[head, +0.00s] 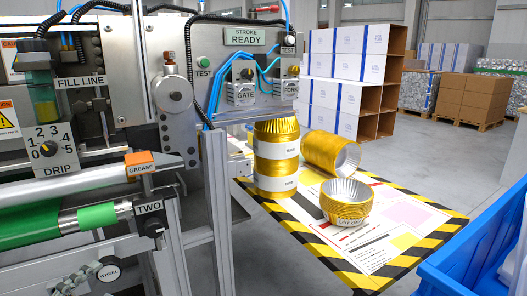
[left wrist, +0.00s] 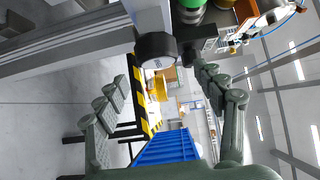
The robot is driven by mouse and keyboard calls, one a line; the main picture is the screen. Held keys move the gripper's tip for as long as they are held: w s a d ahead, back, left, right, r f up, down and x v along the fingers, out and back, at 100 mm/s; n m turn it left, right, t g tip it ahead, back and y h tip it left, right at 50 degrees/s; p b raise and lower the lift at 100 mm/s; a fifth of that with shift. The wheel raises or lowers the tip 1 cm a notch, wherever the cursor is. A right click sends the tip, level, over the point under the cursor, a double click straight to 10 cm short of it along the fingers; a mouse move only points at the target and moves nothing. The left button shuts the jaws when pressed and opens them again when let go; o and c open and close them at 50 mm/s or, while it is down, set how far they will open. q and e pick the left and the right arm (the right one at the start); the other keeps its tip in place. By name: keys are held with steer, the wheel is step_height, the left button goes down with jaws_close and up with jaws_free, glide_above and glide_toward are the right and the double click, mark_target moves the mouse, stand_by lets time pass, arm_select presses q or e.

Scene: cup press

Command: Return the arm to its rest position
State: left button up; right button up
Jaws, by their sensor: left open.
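My left gripper (left wrist: 155,82) shows in the left wrist view with its two grey-green fingers spread wide and nothing between them. It hangs clear of the cups. No arm or gripper of mine shows in the head view, and my right gripper is in neither view. In the head view a stack of gold cups with white bands (head: 276,158) stands on the striped table (head: 400,258). A gold cup (head: 330,152) lies on its side behind it. A shorter gold cup (head: 346,202) stands open-side up in front.
The machine with its green roller (head: 45,232) and metal post (head: 216,205) fills the left of the head view. In the wrist view a black round knob (left wrist: 157,47) is near the fingertips. A blue crate (head: 478,240) stands at right. Boxes are behind; grey floor between is clear.

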mark_target(100, 278)
arm_select(q)
steer(key=w, duration=0.1)
steer(key=w+a, duration=0.1)
steer(key=w, duration=0.1)
steer(key=shift+w, duration=0.3)
steer(key=shift+d+f, duration=0.1)
steer(key=shift+s+d, duration=0.55)
steer(key=shift+s, duration=0.4)
steer(key=shift+s+d, duration=0.5)
steer(key=shift+s, duration=0.4)
